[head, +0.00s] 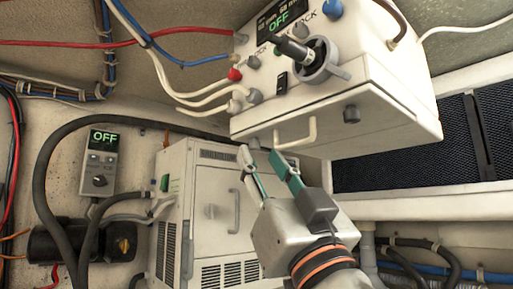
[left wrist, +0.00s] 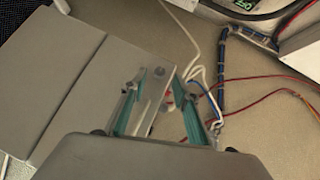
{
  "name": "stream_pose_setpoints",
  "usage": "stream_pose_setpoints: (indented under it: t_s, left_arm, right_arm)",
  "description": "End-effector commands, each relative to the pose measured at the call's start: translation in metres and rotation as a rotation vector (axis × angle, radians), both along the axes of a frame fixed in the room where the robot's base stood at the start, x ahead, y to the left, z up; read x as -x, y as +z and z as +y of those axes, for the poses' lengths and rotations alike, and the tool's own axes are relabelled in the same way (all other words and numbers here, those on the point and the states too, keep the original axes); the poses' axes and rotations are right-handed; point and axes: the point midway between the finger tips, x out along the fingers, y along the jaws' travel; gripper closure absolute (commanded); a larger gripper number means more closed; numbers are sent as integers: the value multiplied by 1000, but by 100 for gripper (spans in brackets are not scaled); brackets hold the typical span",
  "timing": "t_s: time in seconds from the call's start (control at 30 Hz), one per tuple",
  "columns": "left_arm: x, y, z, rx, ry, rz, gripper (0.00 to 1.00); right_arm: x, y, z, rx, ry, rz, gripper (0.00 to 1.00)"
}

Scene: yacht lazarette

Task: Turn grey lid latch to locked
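A white box (head: 385,125) hangs at the upper right of the head view. Higher on the box is a large grey rotary switch with a black lever (head: 313,60); "LOCK" lettering is partly visible nearby. I cannot read the latch's position. My left gripper (head: 260,153) is below the box, its teal fingers apart and empty, left of the bar handle. The left wrist view shows the open fingers (left wrist: 160,82) too. My right gripper is not in view.
A white cabinet (head: 213,190) with vents stands below the box. A small control unit (head: 101,160) reading OFF is on the left wall. Red, blue and white cables (head: 190,95) run into the box's left side. A black hose (head: 45,170) curves at left.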

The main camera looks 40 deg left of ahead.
Motion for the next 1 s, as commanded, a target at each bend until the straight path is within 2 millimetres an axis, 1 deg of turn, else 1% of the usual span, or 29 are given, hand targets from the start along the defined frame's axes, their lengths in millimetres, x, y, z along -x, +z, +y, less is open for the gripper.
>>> stream_pose_setpoints:
  t_s: [0.03, 0.2, 0.53, 0.63, 0.67, 1.0]
  left_arm:
    - [0, 7, 5, -1, 3, -2, 70]
    - [-5, 16, 14, -1, 0, 0, 70]
    - [-7, 17, 17, 0, -1, 1, 70]
    - [-7, 17, 17, 0, -1, 1, 96]
    - [-7, 17, 17, 0, -1, 1, 100]
    - [-8, 16, 16, 0, 18, 2, 100]
  right_arm:
    - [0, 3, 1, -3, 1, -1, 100]
    - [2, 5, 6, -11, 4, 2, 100]
    - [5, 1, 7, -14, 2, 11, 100]
    - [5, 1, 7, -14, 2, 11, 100]
    - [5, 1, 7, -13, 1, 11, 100]
    - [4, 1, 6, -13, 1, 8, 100]
